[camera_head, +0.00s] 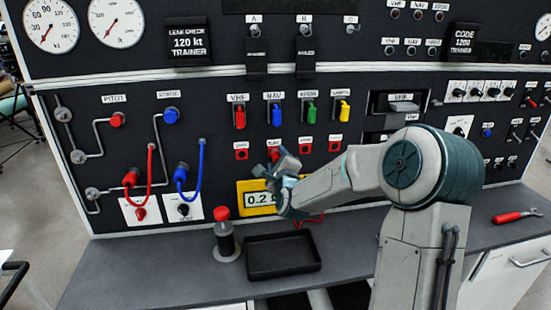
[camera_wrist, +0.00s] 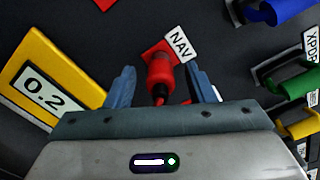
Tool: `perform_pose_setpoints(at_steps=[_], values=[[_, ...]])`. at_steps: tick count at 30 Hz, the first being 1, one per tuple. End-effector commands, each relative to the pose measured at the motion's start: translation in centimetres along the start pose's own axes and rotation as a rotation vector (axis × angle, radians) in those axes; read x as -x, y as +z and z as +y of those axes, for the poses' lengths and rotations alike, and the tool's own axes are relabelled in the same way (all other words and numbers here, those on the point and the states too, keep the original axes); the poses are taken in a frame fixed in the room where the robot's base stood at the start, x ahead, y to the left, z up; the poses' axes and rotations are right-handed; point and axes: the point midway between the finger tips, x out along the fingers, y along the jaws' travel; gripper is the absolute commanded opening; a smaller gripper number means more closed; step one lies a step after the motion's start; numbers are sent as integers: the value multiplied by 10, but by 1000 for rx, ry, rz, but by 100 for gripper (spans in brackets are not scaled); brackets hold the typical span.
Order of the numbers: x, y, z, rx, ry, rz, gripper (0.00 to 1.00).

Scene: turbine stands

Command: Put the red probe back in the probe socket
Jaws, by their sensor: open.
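The red probe (camera_wrist: 160,72) stands at a red square below the NAV label (camera_wrist: 180,44) in the wrist view, its rear end facing my camera. My gripper (camera_wrist: 160,85) is open, with one blue-grey finger on each side of the probe. I cannot tell if the fingers touch it. In the head view my gripper (camera_head: 282,158) is at the panel, above the yellow meter (camera_head: 252,198), and mostly hides the probe. The meter reads about 0.2 and also shows in the wrist view (camera_wrist: 42,75). A red lead (camera_head: 308,221) lies by my forearm. I cannot make out the probe socket.
A black tray (camera_head: 283,268) and a red-capped dark cylinder (camera_head: 225,240) stand on the bench. Coloured switches, including a green one (camera_head: 311,112), sit above my gripper. Red and blue hoses (camera_head: 201,170) loop at left. A red-handled tool (camera_head: 516,216) lies at right.

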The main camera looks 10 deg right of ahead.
Motion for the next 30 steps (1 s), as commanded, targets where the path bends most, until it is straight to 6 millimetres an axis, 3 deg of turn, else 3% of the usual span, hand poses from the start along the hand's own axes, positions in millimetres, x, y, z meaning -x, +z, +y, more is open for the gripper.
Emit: perform_pose_setpoints(at_steps=[2,6,7,30], values=[[0,0,0,0,0,0,44],[0,0,0,0,-1,0,5],[0,0,0,0,-1,0,0],[12,0,-1,0,-2,0,0]])
